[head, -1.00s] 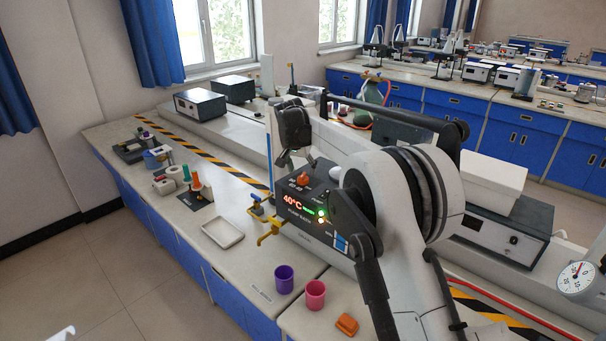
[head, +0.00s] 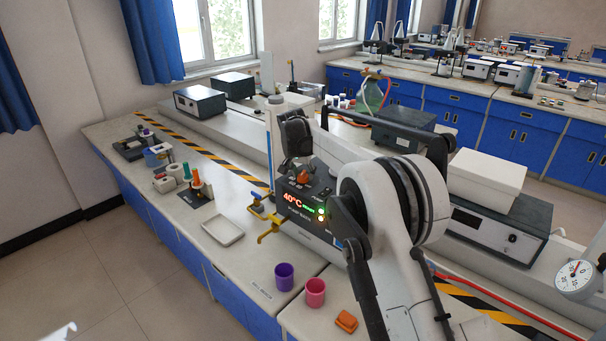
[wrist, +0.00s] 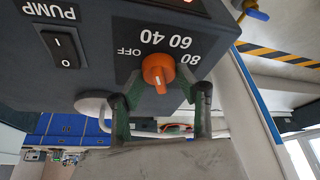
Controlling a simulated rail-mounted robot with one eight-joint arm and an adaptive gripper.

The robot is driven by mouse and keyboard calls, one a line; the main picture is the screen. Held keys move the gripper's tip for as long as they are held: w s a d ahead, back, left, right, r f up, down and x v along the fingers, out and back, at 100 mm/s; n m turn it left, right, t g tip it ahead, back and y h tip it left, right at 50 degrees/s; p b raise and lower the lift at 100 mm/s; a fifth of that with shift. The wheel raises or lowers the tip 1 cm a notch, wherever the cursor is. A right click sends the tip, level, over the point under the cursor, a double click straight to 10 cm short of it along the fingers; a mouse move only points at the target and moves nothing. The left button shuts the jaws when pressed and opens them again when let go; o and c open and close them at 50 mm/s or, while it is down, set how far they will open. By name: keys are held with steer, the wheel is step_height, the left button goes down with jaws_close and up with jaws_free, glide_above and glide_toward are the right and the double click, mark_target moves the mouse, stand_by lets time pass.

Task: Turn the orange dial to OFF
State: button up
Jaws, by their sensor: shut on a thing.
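The orange dial (head: 303,177) is on the dark front of the heated bath unit, above its lit red 40°C display (head: 292,199). In the wrist view the dial (wrist: 158,69) sits by the printed OFF, 40, 60 and 80 marks, upside down there. A pale mark shows on the dial, but I cannot tell which label it points at. My gripper (wrist: 158,84) has one finger on each side of the dial and is shut on it. In the head view my gripper (head: 300,163) comes from above and behind the dial.
A black PUMP rocker switch (wrist: 62,47) is beside the dial. A yellow tap (head: 270,231) sticks out from the unit's front. A white tray (head: 222,230), a purple cup (head: 284,277) and a pink cup (head: 315,292) stand on the bench in front.

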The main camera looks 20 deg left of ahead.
steer(key=shift+f+n+b, duration=0.1)
steer(key=shift+n+b, duration=0.2)
steer(key=shift+b, duration=0.05)
steer(key=n+y+b, duration=0.1)
steer(key=n+b, duration=0.2)
steer(key=shift+n+y, duration=0.3)
steer(key=shift+y, duration=0.1)
steer(key=n+g+y+b, duration=0.1)
steer(key=n, duration=0.3)
steer(key=shift+n+b, duration=0.3)
steer(key=shift+b, duration=0.1)
steer(key=o, duration=1.1)
steer(key=v, duration=1.2)
steer(key=shift+w+d, duration=0.2)
steer(key=shift+d, duration=0.05)
